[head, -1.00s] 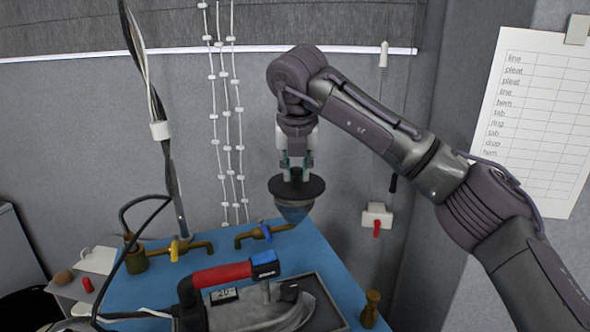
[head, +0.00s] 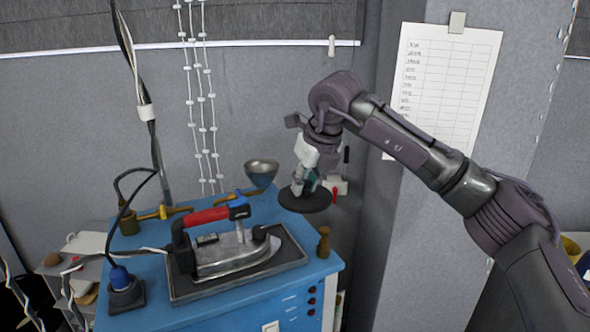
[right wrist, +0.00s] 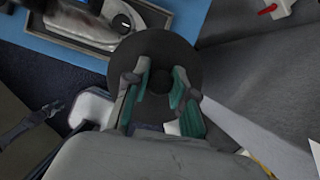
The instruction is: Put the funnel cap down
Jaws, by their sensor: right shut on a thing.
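The funnel cap (head: 305,203) is a dark round disc with a small knob. My right gripper (head: 305,188) is shut on it from above. The cap is off the funnel (head: 262,170), to its right, and appears to be in the air beyond the right edge of the blue table top. The funnel is a grey-blue cone with its open top showing. In the right wrist view the cap (right wrist: 158,45) lies across the fingertips (right wrist: 156,88), with the knob between them. My left gripper is not in view.
A clothes iron (head: 235,250) with a red handle rests on a dark tray (head: 285,262) on the blue table (head: 150,300). A brass-coloured piece (head: 323,243) stands near the table's right edge. Cables and a blue plug (head: 120,278) are at the left.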

